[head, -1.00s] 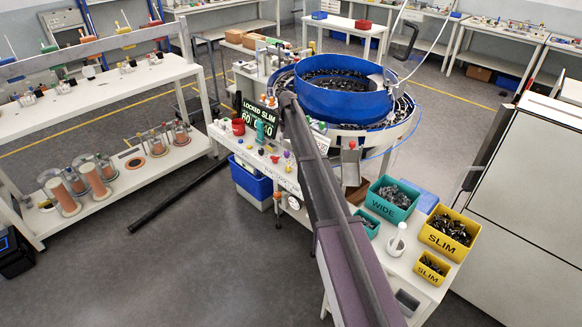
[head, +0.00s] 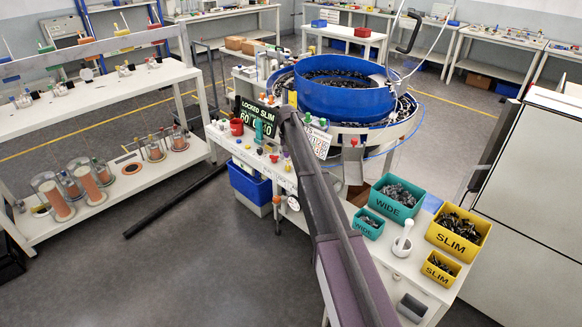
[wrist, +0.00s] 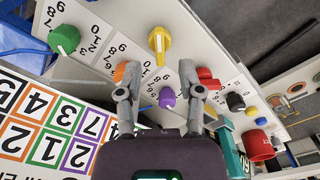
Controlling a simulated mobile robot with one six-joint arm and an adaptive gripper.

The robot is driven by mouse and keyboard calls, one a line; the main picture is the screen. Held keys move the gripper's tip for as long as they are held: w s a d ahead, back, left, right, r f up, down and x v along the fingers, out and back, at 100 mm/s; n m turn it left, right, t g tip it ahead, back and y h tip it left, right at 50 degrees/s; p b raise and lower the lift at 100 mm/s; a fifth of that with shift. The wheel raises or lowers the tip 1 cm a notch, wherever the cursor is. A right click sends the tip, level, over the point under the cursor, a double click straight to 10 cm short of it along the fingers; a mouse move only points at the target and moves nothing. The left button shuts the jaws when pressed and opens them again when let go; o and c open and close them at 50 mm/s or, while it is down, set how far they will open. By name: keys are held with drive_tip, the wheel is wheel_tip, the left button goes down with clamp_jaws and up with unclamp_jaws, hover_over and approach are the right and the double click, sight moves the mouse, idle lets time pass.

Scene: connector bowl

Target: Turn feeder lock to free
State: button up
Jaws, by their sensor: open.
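The feeder's display (head: 257,118) in the head view reads "LOCKED SLIM" above a line of digits. In the wrist view my gripper (wrist: 160,70) is open, with its fingers spread over the knob panel. A purple knob (wrist: 167,97) shows between the fingers and does not look gripped. A yellow knob (wrist: 159,40) is beyond the fingertips, and a green knob (wrist: 64,38) is at upper left. An orange knob (wrist: 119,73) is partly hidden by the left finger, and a red knob (wrist: 207,78) is beside the right one. I cannot tell which control is the feeder lock.
A red mug (wrist: 257,145) and a teal object (wrist: 224,140) stand close by at right. The blue bowl feeder (head: 345,92) is behind the panel. Teal WIDE bins (head: 396,204) and yellow SLIM bins (head: 456,235) fill the bench's right part. A numbered, coloured card (wrist: 50,125) is at lower left.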

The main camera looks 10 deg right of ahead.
sight(288, 163)
drive_tip(key=shift+f+b, duration=1.4)
drive_tip(key=shift+f, duration=0.3)
clamp_jaws()
